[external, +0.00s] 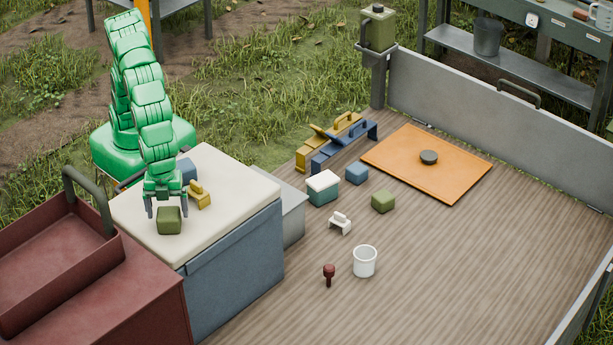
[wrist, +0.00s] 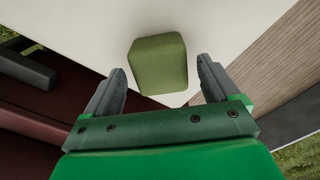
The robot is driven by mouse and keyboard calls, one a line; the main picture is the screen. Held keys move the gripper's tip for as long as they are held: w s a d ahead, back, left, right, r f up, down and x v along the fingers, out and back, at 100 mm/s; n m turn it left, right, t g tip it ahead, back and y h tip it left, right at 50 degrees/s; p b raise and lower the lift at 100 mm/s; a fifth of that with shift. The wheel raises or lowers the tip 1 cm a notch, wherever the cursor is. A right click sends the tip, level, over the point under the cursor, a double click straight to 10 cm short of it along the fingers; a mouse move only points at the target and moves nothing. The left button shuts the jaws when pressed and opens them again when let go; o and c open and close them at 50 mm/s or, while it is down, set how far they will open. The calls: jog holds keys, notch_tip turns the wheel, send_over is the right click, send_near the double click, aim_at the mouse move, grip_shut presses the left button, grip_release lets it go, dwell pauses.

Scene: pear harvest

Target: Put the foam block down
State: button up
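An olive-green block (external: 169,220), which looks like the foam block, sits on the cream lid (external: 222,165) of a blue-grey chest. My gripper (external: 167,212) is directly above it, pointing down, with one finger on each side. In the wrist view, the block (wrist: 158,62) lies between and just beyond the fingers of my gripper (wrist: 161,72). A gap shows between each finger and the block, so my gripper looks open. The block's underside is hidden.
A yellow handled piece (external: 199,195) and a blue block (external: 186,171) stand behind on the lid. A dark red tray (external: 60,262) is at left. On the wooden deck (external: 450,270) are a white cup (external: 365,261), another green block (external: 384,202) and an orange mat (external: 455,180).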

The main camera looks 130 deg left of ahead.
aim_at(168, 212)
jog(key=shift+r, duration=0.15)
notch_tip(168, 212, up, 12)
dwell(0.7)
jog(key=s+a+n, duration=0.2)
jog(key=s+a, duration=0.4)
jog(key=a, duration=0.3)
jog(key=s+a+n, duration=0.3)
jog(key=s+a, duration=0.4)
jog(key=a, duration=0.2)
jog(key=s+a+f+n, duration=0.1)
jog(key=s+a+f, duration=0.1)
jog(key=s, duration=0.6)
jog(key=s+a+f+n+g, duration=0.1)
jog(key=s+a+f, duration=0.2)
jog(key=s+a, duration=0.2)
jog(key=s+a+f+n, duration=0.2)
jog(key=s+a, duration=0.2)
jog(key=s, duration=0.7)
jog(key=shift+f+g, duration=0.4)
